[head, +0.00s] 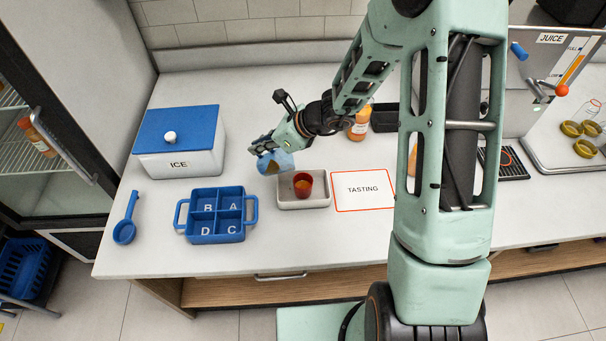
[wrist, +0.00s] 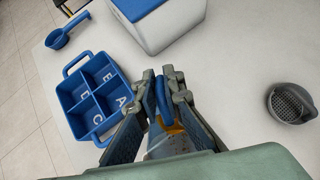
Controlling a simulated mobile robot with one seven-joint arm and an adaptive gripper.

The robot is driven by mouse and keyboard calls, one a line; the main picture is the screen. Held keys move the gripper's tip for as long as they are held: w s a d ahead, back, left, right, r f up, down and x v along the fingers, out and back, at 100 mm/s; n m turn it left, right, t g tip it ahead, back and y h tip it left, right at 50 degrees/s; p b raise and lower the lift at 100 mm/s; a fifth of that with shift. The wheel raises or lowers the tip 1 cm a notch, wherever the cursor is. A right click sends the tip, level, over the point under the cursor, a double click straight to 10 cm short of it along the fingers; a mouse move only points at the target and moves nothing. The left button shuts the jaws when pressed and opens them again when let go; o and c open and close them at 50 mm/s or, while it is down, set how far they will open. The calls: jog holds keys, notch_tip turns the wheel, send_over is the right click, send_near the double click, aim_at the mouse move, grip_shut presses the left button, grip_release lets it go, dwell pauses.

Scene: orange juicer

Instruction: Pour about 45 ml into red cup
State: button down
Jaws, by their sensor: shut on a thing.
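The red cup (head: 303,180) stands upright in a shallow grey tray (head: 291,205) on the counter, with orange showing inside it. My gripper (head: 259,149) is up and to the left of the cup. It is shut on the blue handle of a small jug (head: 275,161), which looks tilted, with an orange patch at its lower side. In the wrist view, my gripper (wrist: 168,80) has the blue handle between its fingers, and the clear jug (wrist: 165,146) with some orange is partly hidden below. The cup is not visible in the wrist view. I cannot make out a falling stream.
A blue caddy (head: 216,238) with lettered compartments and a blue scoop (head: 124,231) lie left of the tray. The ice box (head: 179,160) stands behind them. A tasting card (head: 363,202) lies right of the tray. A grey strainer (wrist: 290,103) shows in the wrist view.

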jog(key=h+p, duration=0.1)
jog(key=p, duration=0.1)
jog(key=shift+w+a+r+g+p, duration=0.1)
jog(key=shift+a+r+g+p, duration=0.2)
jog(key=shift+a, duration=0.05)
jog(key=shift+w+a+f+h+p, duration=0.2)
jog(key=shift+a+h+p, duration=0.15)
jog(key=shift+h, duration=0.15)
jog(key=shift+w+a+f+g+h+b, duration=0.15)
jog(key=shift+w+a+f+g+h, duration=0.35)
jog(key=shift+a+f+h, duration=0.85)
jog(key=shift+w+a+f+g+h+b, duration=0.1)
jog(key=shift+w+a+f+g+h, duration=0.5)
jog(key=shift+f, duration=1.3)
jog(key=shift+w+a+f+g+h+b, duration=0.2)
jog(key=shift+a+f+g+h, duration=0.6)
jog(key=shift+f+h, duration=0.75)
